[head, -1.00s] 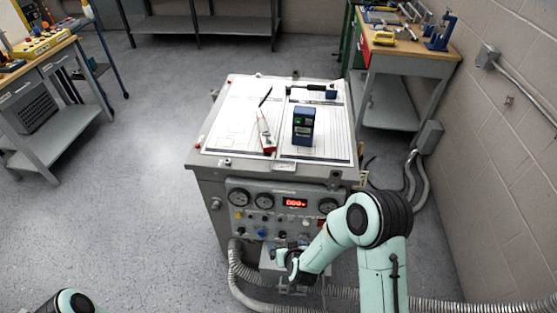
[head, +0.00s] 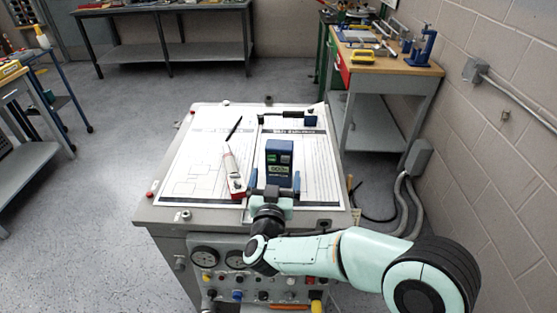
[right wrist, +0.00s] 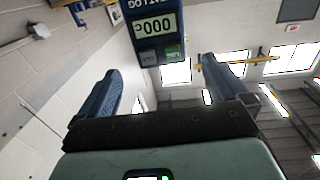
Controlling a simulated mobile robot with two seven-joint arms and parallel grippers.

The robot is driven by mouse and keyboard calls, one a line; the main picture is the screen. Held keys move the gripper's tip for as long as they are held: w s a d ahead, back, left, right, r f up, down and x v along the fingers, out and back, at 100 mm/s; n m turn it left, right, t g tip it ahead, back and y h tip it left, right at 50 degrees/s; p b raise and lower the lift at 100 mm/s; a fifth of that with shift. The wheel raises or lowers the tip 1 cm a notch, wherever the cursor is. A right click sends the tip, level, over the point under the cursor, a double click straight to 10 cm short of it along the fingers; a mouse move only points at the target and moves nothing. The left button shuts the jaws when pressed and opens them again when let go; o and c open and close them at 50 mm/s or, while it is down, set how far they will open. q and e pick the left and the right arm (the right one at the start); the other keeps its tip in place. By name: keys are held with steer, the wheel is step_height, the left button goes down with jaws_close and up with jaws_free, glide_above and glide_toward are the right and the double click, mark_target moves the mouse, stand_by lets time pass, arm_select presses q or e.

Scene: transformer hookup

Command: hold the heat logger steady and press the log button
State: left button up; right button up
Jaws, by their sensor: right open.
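The heat logger (head: 279,156) is a dark blue upright box on the white sheet on top of the grey cabinet. In the right wrist view the logger (right wrist: 148,7) appears upside down at the top, with a lit display (right wrist: 154,25), a green log button (right wrist: 173,51) and a grey button (right wrist: 148,56). My right gripper (head: 274,184) is open in front of the logger's lower face. In the right wrist view its two blue fingers (right wrist: 161,70) are spread wide with nothing between them, and the logger is beyond them. My left gripper is out of view.
A red and white tool (head: 234,176) lies left of the logger. A black pen (head: 234,128) and a black-handled tool with a blue block (head: 290,117) lie behind. The cabinet top (head: 165,211) has knobs at its edges. A workbench (head: 400,66) stands back right.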

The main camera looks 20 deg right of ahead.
mark_target(280, 149)
steer(key=x, duration=1.2)
steer(key=shift+w, duration=0.1)
steer(key=c, duration=0.9)
